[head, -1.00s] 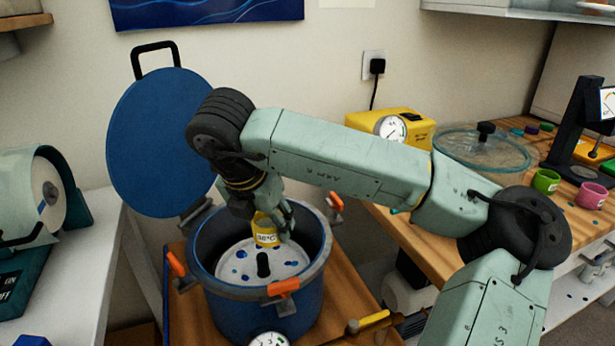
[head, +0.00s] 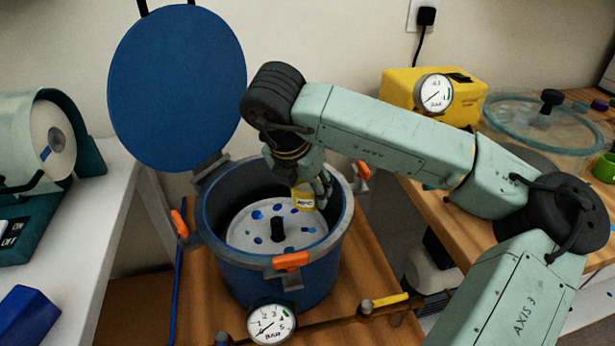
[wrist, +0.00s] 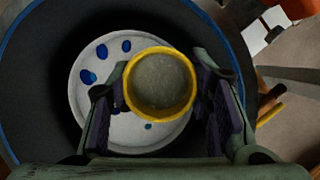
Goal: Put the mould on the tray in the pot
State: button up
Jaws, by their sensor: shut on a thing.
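My gripper (head: 313,188) is shut on a yellow mould (head: 302,197) with a white label, held upright inside the mouth of the blue pot (head: 276,288). In the wrist view the mould (wrist: 160,113) sits between my two fingers, its round top showing greyish contents. Below it is the round white tray (head: 245,233), spotted with blue and fitted with a black centre knob (head: 278,229). The mould is over the right back part of the tray in the head view. I cannot tell whether its base touches the tray.
The blue lid (head: 177,88) stands open behind the pot. Orange-handled clamps (head: 291,261) ring the rim, and a gauge (head: 270,324) is at the front. A yellow pump box (head: 400,92) and a glass-lidded vessel (head: 540,125) stand on the right bench.

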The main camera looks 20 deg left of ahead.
jog(key=b, duration=0.3)
send_over(310, 228)
jog(key=s, duration=0.1)
notch_tip(310, 228, down, 6)
jog(key=shift+r, duration=0.2)
notch_tip(310, 228, down, 2)
jog(key=b, duration=0.3)
jog(key=shift+f, duration=0.25)
jog(key=shift+s+f+b, duration=0.1)
jog(key=shift+f+b, duration=0.55)
jog(key=shift+b, duration=0.4)
jog(key=o, duration=1.3)
jog(key=shift+c, duration=0.2)
jog(key=shift+r+p, duration=2.9)
jog(key=shift+r, duration=4.6)
